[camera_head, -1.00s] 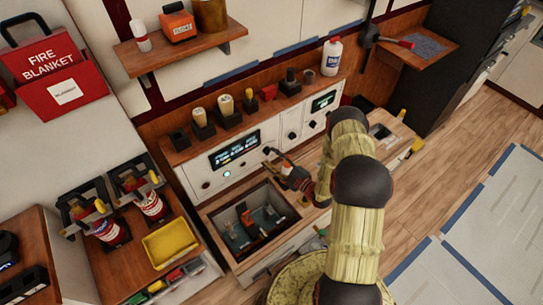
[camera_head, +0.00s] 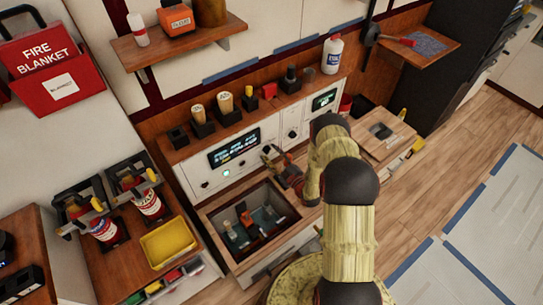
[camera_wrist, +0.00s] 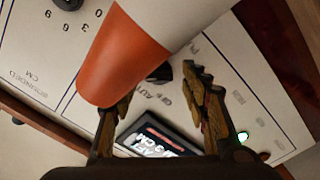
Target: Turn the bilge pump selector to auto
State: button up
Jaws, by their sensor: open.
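The bilge pump selector is a black knob (camera_wrist: 160,73) on the white panel in the wrist view, with upside-down lettering beside it that seems to read AUTO and OFF. Part of the knob is hidden, and its pointer direction cannot be told. My gripper (camera_wrist: 158,105) is open and empty, its fingers spread in front of the panel with the knob seen between and beyond their tips. A large orange and white rounded thing (camera_wrist: 125,55) close to the camera covers much of the view. In the head view my gripper (camera_head: 272,157) is at the panel (camera_head: 200,171) and hides that part of it.
A lit display (camera_wrist: 155,140) and a green light (camera_wrist: 243,136) lie near the fingers. Below the panel is a sink-like recess (camera_head: 207,215) with tools inside. A wooden ledge (camera_head: 230,125) with holders runs above. A yellow tray (camera_head: 168,243) stands at left.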

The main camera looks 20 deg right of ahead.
jog(key=c, duration=0.3)
jog(key=c, duration=0.8)
jog(key=shift+c, duration=0.3)
jog(key=shift+n, duration=0.4)
jog(key=n, duration=0.3)
jog(key=shift+n, duration=0.3)
jog(key=shift+n+b, duration=0.45)
jog(key=shift+n, duration=1.75)
jog(key=o, duration=1.2)
jog(key=shift+c, duration=0.2)
